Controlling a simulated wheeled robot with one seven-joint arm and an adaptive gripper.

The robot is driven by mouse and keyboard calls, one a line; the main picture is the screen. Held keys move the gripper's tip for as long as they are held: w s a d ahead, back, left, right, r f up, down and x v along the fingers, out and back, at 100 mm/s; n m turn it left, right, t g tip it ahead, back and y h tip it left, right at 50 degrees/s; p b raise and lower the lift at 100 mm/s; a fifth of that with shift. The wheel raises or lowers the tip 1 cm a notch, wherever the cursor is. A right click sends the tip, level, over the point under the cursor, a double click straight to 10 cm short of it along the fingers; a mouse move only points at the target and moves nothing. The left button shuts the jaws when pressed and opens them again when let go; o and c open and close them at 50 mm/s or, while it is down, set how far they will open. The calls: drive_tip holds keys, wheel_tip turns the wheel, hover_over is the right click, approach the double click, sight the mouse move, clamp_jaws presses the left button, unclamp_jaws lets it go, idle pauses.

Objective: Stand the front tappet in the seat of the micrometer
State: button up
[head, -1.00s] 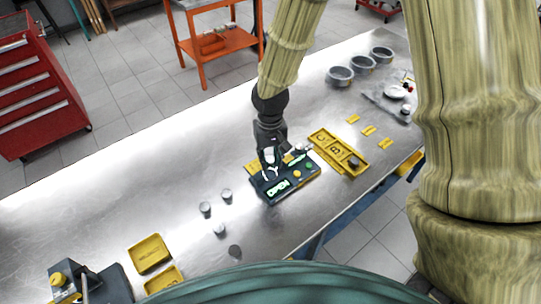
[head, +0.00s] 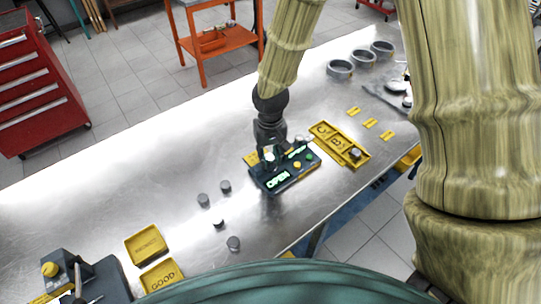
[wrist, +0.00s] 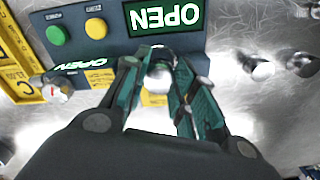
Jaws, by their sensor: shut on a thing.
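The micrometer (head: 297,178) is a dark block on the steel bench with a lit OPEN display and a green and a yellow button. It also fills the top of the wrist view (wrist: 120,28). My gripper (head: 268,163) points down at the micrometer's left part. In the wrist view my gripper (wrist: 160,68) is shut on a small shiny metal piece (wrist: 159,67), apparently the tappet, just beside the OPEN display. The fingers hide most of the piece and the seat, so I cannot tell whether it touches the seat.
Several grey cylinders (head: 203,200) stand on the bench left of the micrometer. A yellow lettered tray (head: 362,163) lies to its right, with a dark piece in it. Yellow trays (head: 146,244) and a dark device (head: 97,280) are at lower left. Grey rings (head: 340,69) stand at the back.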

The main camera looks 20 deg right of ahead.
drive_tip(key=shift+s+f, duration=0.7)
drive_tip(key=shift+f, duration=0.3)
drive_tip(key=o, duration=1)
drive_tip(key=shift+w+f+g, duration=0.15)
drive_tip(key=shift+g, duration=0.15)
drive_tip(key=shift+o, duration=0.2)
drive_tip(key=shift+w+f, duration=0.2)
drive_tip(key=shift+w, duration=0.45)
drive_tip(key=shift+s+d+r, duration=0.15)
drive_tip(key=shift+s+r, duration=0.2)
drive_tip(key=shift+r, duration=0.1)
drive_tip(key=shift+w, duration=0.3)
wheel_tip(320, 180, up, 12)
drive_tip(key=shift+f, duration=0.1)
